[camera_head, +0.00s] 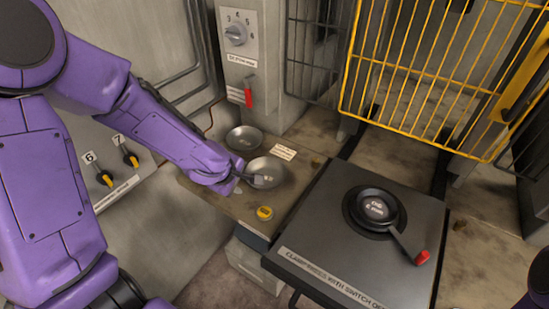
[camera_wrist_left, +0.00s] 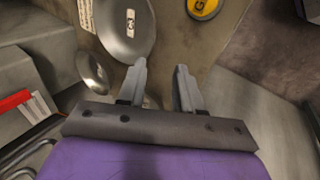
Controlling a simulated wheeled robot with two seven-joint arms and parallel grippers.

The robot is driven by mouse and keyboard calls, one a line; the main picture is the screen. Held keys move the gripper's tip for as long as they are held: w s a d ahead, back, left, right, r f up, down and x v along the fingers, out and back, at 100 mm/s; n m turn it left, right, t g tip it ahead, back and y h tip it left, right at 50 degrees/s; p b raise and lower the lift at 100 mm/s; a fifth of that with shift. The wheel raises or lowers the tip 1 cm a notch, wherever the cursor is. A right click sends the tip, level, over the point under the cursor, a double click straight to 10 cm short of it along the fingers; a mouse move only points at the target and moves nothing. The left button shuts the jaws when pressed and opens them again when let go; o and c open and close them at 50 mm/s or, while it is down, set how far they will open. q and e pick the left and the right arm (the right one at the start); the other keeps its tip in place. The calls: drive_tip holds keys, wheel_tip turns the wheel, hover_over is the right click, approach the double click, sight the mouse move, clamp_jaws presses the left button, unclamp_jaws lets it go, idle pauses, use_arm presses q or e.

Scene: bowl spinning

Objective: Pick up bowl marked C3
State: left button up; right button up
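Two metal bowls lie on the worn side table (camera_head: 222,195). The nearer bowl (camera_head: 266,170) is large in the left wrist view (camera_wrist_left: 112,40), with a small tag in it that appears to read C3. The farther bowl (camera_head: 245,137) is smaller in the left wrist view (camera_wrist_left: 93,72); its mark is too small to read. My left gripper (camera_head: 258,180) is open at the nearer bowl's edge. In the left wrist view its fingers (camera_wrist_left: 160,65) are apart, one overlapping the rim and one outside it. Whether they touch the bowl is unclear. My right gripper is out of view.
A dark machine with a lidded disc (camera_head: 375,207) and red-tipped handle stands right. A yellow cage door (camera_head: 440,80) hangs behind. A switch panel (camera_head: 238,40) rises at the back.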

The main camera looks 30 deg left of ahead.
sight(266, 176)
use_arm(q)
drive_tip(key=x, duration=0.3)
drive_tip(key=b+x, duration=0.1)
drive_tip(key=x, duration=0.1)
drive_tip(key=w+x, duration=0.1)
drive_tip(key=x, duration=0.2)
drive_tip(key=shift+w+d+b, duration=0.1)
drive_tip(key=shift+w+b, duration=0.1)
drive_tip(key=shift+b, duration=0.15)
drive_tip(key=shift+w+f, duration=0.3)
drive_tip(key=shift+s+d+r, duration=0.1)
clamp_jaws()
